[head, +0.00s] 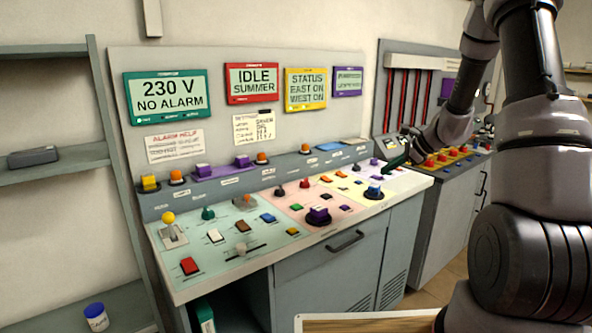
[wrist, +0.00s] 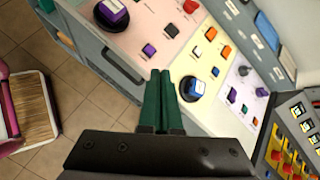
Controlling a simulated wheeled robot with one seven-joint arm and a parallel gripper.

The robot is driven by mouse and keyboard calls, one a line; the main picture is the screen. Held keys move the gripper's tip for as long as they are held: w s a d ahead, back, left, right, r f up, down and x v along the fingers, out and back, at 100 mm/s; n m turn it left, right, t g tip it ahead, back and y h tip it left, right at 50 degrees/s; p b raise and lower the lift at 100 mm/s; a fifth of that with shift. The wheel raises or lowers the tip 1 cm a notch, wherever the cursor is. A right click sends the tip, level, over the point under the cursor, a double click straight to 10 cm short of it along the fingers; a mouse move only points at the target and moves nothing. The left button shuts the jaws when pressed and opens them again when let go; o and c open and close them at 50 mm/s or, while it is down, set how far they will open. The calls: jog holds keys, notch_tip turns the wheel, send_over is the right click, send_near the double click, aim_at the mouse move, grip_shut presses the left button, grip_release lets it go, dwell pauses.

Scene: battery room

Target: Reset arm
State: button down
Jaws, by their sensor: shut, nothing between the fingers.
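My gripper (wrist: 160,98) has dark green fingers, which are together with nothing between them in the wrist view. It hovers over the right front edge of the control console (wrist: 140,65), beside a blue-topped round knob (wrist: 193,88). In the head view my gripper (head: 399,162) shows small at the console's right end, with my arm reaching in from the right side. The blue-topped knob (head: 373,192) lies below and left of it. Whether the fingers touch the panel I cannot tell.
A second console (head: 455,158) with red and yellow controls stands to the right. Signs (head: 167,95) hang on the back panel. A grey shelf (head: 60,160) is at left. A wood-topped item with a pale rim (wrist: 30,110) is on the tiled floor side.

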jog(key=s+a+r+n+g+h, duration=0.1)
jog(key=s+a+r+n, duration=0.25)
jog(key=s+r, duration=0.4)
jog(key=s+a+r+n, duration=0.3)
jog(key=s+r+n, duration=0.25)
jog(key=r, duration=0.35)
jog(key=s+r+n+t+h, duration=0.1)
jog(key=s+r+n+h, duration=0.1)
jog(key=s, duration=0.7)
jog(key=s+d+r+n+t+h, duration=0.1)
jog(key=s+r+n, duration=0.4)
jog(key=s, duration=0.5)
jog(key=shift+d+n+h, duration=0.15)
jog(key=shift+n+h, duration=0.15)
jog(key=shift+h, duration=0.1)
